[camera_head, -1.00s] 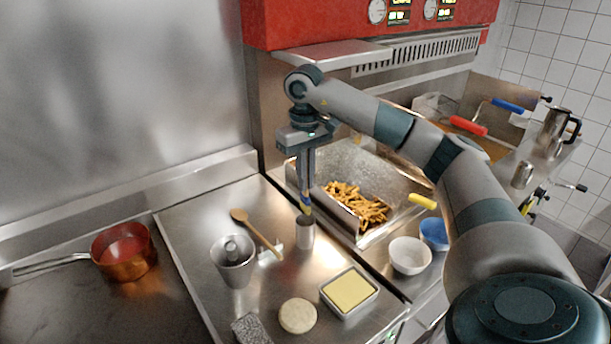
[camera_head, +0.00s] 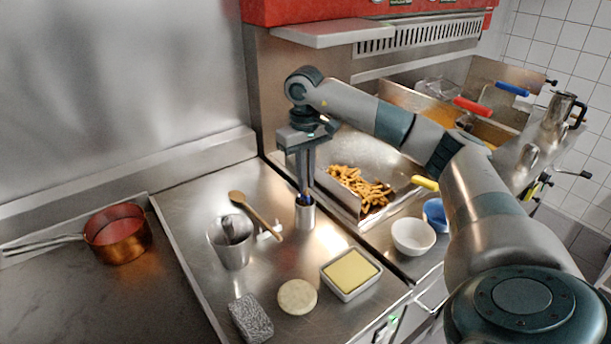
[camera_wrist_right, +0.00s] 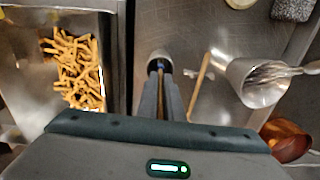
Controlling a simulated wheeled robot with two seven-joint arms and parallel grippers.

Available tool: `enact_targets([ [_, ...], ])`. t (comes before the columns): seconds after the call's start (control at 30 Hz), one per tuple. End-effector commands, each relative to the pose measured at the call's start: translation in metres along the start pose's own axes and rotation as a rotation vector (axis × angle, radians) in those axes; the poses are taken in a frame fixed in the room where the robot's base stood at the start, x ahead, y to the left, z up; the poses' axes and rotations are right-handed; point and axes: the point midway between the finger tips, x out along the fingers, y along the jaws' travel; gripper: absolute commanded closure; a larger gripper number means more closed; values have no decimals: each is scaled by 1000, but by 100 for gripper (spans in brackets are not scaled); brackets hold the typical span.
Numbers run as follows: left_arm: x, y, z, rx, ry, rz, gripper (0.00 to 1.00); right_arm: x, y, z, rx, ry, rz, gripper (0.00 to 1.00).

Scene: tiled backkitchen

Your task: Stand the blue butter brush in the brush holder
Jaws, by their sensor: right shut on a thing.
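The brush holder (camera_head: 305,215), a small steel cup, stands upright on the steel counter; it also shows in the right wrist view (camera_wrist_right: 158,57). My right gripper (camera_head: 305,190) points down just over its mouth and is shut on the blue butter brush (camera_head: 304,200). Only a small blue part of the brush shows between the fingertips and the rim; its lower end appears to be inside the cup and is hidden. In the right wrist view the fingers (camera_wrist_right: 160,75) reach to the cup's opening. My left gripper is not in view.
A wooden spoon (camera_head: 255,213) lies left of the holder, near a larger steel cup (camera_head: 231,250). A butter tin (camera_head: 349,290), a round pale piece (camera_head: 297,297) and a grey block (camera_head: 251,318) lie in front. Fries sit in a bin (camera_head: 350,203) behind right; white bowl (camera_head: 413,242) at right.

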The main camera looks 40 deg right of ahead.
Motion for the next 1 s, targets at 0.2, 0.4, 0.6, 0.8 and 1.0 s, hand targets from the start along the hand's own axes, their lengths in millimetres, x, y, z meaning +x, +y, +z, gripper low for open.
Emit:
enact_targets([
  [0.2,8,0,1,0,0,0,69,11,0,0,0,0,0,100],
  [0.4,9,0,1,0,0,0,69,12,0,0,0,0,0,100],
  [0.6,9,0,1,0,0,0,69,12,0,0,0,0,0,100],
  [0.8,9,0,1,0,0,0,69,12,0,0,0,0,0,71],
  [1.0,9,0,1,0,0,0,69,12,0,0,0,0,0,71],
])
